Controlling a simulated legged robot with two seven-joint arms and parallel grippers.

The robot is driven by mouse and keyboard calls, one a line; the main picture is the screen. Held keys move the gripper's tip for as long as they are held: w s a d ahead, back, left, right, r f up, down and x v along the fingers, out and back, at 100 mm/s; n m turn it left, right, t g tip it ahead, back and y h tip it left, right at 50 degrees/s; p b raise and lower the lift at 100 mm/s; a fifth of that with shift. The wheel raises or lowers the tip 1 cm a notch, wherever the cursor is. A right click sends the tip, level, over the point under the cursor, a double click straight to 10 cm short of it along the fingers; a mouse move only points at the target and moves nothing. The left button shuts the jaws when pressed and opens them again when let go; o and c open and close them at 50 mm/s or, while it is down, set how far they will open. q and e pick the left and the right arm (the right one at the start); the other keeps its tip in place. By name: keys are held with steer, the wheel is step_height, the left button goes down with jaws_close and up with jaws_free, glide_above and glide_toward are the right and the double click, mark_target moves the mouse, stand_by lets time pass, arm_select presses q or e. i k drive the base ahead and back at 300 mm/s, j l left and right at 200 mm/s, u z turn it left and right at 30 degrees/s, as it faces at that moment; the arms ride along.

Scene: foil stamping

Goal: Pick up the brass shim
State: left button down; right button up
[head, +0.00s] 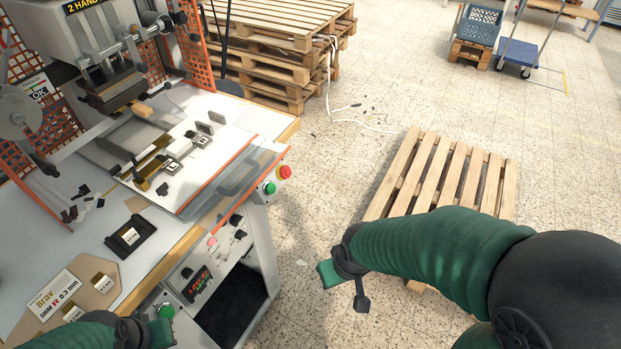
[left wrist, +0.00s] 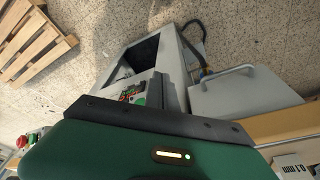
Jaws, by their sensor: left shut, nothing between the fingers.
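A white card (head: 58,294) at the table's lower left reads roughly "Brass shim 0.3 mm". Beside it, a tan board (head: 101,267) bears two small labelled pieces, one farther (head: 103,283) and one nearer (head: 73,313); their print is too small to read, and I cannot tell which is the brass shim. My left gripper (head: 150,333) is shut and empty at the bottom left, right of the board, near the table's front edge. A label reading "0.1 mm" (left wrist: 293,171) shows in the left wrist view's corner. My right gripper (head: 345,284) is open and empty over the floor.
A black tray (head: 118,250) holding a labelled piece lies behind the board. The stamping press (head: 110,85) stands at the back left, with its bed plate (head: 205,165) in front. A red button (head: 285,172) and a green one sit at the table's right corner. A pallet (head: 440,170) lies on the floor.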

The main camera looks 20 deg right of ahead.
mark_target(72, 312)
steer(key=z, duration=0.2)
steer(key=j+u, duration=0.35)
steer(key=u, duration=0.15)
steer(key=j+u, duration=0.35)
steer(key=u, duration=0.15)
